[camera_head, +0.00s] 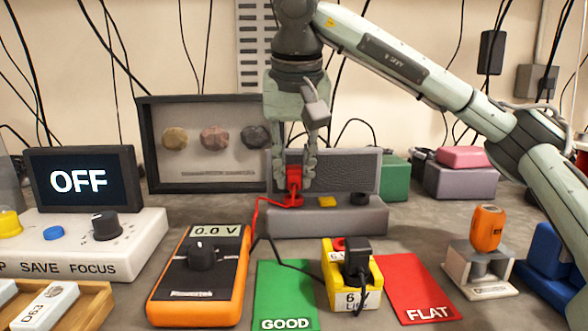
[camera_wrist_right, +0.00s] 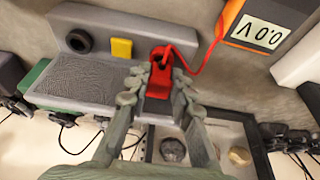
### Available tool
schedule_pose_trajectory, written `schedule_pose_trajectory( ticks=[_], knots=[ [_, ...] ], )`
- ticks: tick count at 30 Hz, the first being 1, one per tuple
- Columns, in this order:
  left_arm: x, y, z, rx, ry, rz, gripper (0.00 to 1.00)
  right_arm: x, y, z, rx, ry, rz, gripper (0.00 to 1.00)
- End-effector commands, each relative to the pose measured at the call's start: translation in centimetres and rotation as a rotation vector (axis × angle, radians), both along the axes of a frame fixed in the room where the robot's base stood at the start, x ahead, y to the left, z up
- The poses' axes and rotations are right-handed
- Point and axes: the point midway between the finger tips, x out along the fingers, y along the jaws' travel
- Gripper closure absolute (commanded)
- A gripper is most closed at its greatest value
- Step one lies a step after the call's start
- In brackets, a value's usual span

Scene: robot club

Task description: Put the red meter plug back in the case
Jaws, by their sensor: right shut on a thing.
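The red meter plug (camera_head: 294,181) is between the fingers of my right gripper (camera_head: 293,172), which is shut on it and points down. In the right wrist view the plug (camera_wrist_right: 159,82) sits between the fingertips (camera_wrist_right: 158,85). The plug is over the left part of the grey case (camera_head: 350,222), at a red spot on its top; I cannot tell whether it is seated or just touching. The case also shows in the right wrist view (camera_wrist_right: 100,28), with its textured raised panel (camera_head: 345,170). A red cable runs from the plug to the orange meter (camera_head: 240,285). My left gripper is out of view.
A yellow block (camera_head: 373,296) with a black plug (camera_head: 357,258) stands between green (camera_head: 285,285) and red (camera_head: 418,285) cards in front. A rock display frame (camera_head: 146,140) is behind left. An orange battery-like piece (camera_head: 488,228) on a stand is at right.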

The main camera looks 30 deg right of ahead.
Motion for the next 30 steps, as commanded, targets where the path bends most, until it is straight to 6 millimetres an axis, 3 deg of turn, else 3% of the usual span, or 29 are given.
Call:
schedule_pose_trajectory(
  ticks=[30],
  knots=[
    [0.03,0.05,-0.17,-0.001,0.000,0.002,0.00,-0.01,0.00,-0.91,0.000,0.000,0.000,1.00]
  ],
)
